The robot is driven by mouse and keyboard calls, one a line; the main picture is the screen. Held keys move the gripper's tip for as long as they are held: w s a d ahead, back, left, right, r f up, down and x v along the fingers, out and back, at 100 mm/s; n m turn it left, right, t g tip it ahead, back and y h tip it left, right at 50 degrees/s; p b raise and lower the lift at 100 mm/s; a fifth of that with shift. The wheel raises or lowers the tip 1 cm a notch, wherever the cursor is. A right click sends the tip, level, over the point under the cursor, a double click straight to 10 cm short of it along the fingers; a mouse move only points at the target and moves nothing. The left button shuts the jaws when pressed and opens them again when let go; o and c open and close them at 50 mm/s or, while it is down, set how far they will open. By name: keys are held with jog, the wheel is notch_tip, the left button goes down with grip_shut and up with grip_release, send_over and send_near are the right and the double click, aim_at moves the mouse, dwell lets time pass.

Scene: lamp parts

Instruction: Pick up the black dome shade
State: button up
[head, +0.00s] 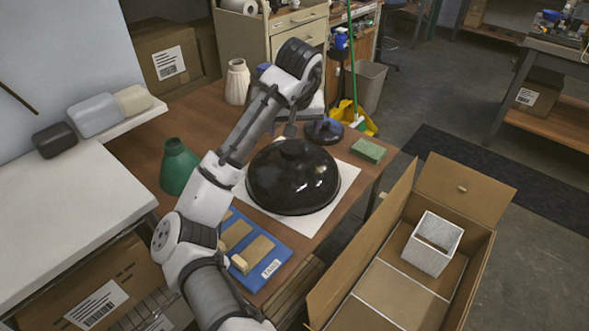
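The black dome shade (292,183) is a glossy, wide dome with a small knob on top. It rests rim down on a white square sheet (338,199) on the brown table. My arm reaches over from the lower left and bends down behind the dome's top. What shows of my gripper (290,129) is small and close above the knob in the picture. Its fingers are too small and partly hidden, so I cannot tell whether they are open or touch the shade.
A blue tray (284,234) with tan blocks lies in front of the dome. A green shade (178,167) stands left, a dark round base (323,131) behind, and a green sponge (369,150) right. An open cardboard box (358,248) with a white square shade (433,244) stands right.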

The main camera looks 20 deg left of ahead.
aim_at(293, 146)
jog(key=p+x, duration=0.1)
jog(key=x, duration=0.7)
jog(key=shift+f+p, duration=0.15)
jog(key=shift+p, duration=0.2)
jog(key=c, duration=1.8)
grip_shut()
